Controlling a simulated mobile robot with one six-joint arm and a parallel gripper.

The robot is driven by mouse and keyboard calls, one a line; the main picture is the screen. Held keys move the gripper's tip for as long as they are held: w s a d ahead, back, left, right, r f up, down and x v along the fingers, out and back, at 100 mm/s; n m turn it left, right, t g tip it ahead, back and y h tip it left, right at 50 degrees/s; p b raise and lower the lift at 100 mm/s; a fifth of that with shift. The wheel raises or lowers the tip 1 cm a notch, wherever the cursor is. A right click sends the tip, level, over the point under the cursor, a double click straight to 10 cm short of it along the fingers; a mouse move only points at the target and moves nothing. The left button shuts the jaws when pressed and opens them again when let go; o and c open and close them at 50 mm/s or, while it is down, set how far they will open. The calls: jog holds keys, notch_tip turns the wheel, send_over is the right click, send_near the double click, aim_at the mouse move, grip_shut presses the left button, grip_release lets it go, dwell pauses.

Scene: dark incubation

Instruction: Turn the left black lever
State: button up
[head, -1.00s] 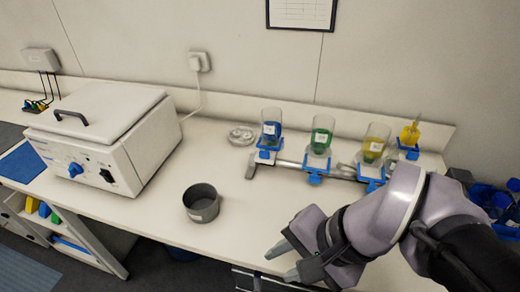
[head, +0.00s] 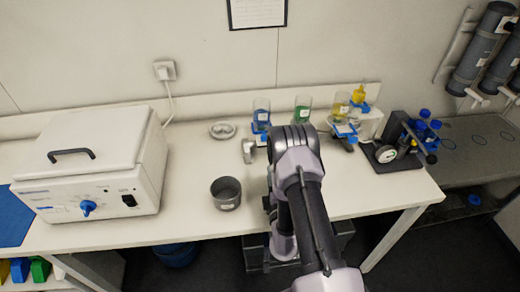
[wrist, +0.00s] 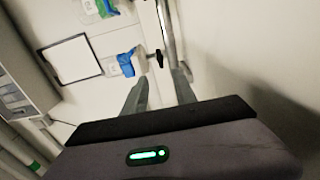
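A small black lever (wrist: 159,58) shows in the wrist view beside a blue holder (wrist: 127,62) and close to a metal rail (wrist: 168,35). I cannot tell for certain whether it is the left one. My gripper (wrist: 162,78) is open and empty, with its two fingers apart and pointing toward the lever, which lies just beyond the fingertips. In the head view, my arm hides the fingers and part of the rail. A row of clear vessels with blue (head: 261,108), green (head: 302,108) and yellow (head: 341,105) contents stands at the back; no levers are clear there.
A grey pot (head: 226,194) stands on the white bench (head: 185,205) left of my arm. A white box-shaped device (head: 90,170) with a blue knob fills the left side. A black-based instrument (head: 392,155) and blue-capped bottles (head: 425,128) stand at the right.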

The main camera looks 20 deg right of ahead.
jog(key=b+x, duration=0.1)
jog(key=x, duration=1.2)
jog(key=shift+w, duration=0.3)
grip_shut()
